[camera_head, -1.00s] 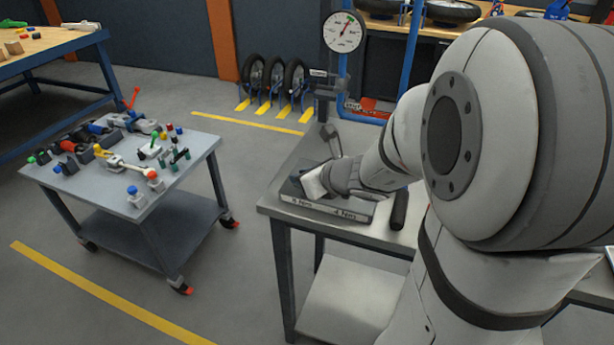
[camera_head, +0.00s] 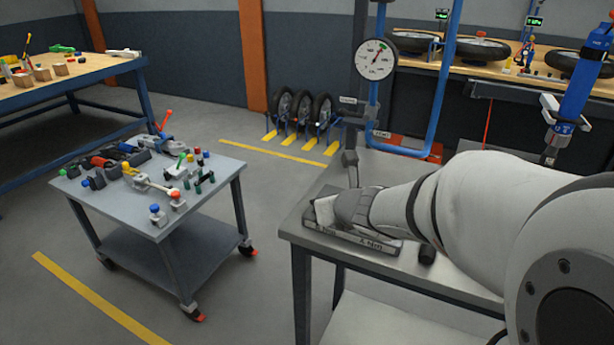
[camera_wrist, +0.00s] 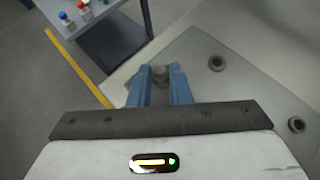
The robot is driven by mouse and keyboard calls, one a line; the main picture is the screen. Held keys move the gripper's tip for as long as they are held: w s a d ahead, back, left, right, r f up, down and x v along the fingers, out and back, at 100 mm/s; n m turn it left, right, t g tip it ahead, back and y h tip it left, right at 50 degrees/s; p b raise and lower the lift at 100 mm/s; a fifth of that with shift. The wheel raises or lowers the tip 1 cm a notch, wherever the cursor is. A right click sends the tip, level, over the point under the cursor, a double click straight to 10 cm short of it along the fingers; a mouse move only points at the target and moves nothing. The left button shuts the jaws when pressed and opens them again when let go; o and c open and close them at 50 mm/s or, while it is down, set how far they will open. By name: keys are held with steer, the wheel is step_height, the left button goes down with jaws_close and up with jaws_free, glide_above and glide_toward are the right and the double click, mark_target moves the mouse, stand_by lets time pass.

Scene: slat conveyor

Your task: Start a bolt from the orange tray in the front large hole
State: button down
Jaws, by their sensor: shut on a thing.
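My gripper (camera_head: 326,212) is low over a dark, labelled block (camera_head: 352,240) on the grey bench; my arm hides part of the block. In the wrist view my gripper's two blue fingers (camera_wrist: 160,72) are closed around a small grey piece (camera_wrist: 160,78). It looks like a bolt, but its lower end is hidden, so I cannot tell whether it sits in a hole. I cannot make out the orange tray.
A grey cart (camera_head: 146,196) carrying several small coloured parts stands to the left. A dial gauge (camera_head: 376,59) on a blue frame stands behind the bench (camera_head: 295,235). A dark cylinder (camera_head: 427,253) lies beside the block. The floor between cart and bench is clear.

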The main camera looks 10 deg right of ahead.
steer(key=shift+a+f+m+h+b, duration=0.15)
steer(key=shift+m+h+b, duration=0.4)
steer(key=shift+b, duration=0.6)
steer(key=shift+a+f+m+h+b, duration=0.1)
steer(key=shift+m+h+b, duration=0.45)
steer(key=shift+b, duration=0.6)
steer(key=shift+r+m+h+b, duration=0.15)
steer(key=shift+m+h+b, duration=0.25)
steer(key=shift+b, duration=0.25)
steer(key=c, duration=1.3)
jaws_free()
steer(key=shift+r, duration=0.1)
steer(key=shift+o, duration=0.2)
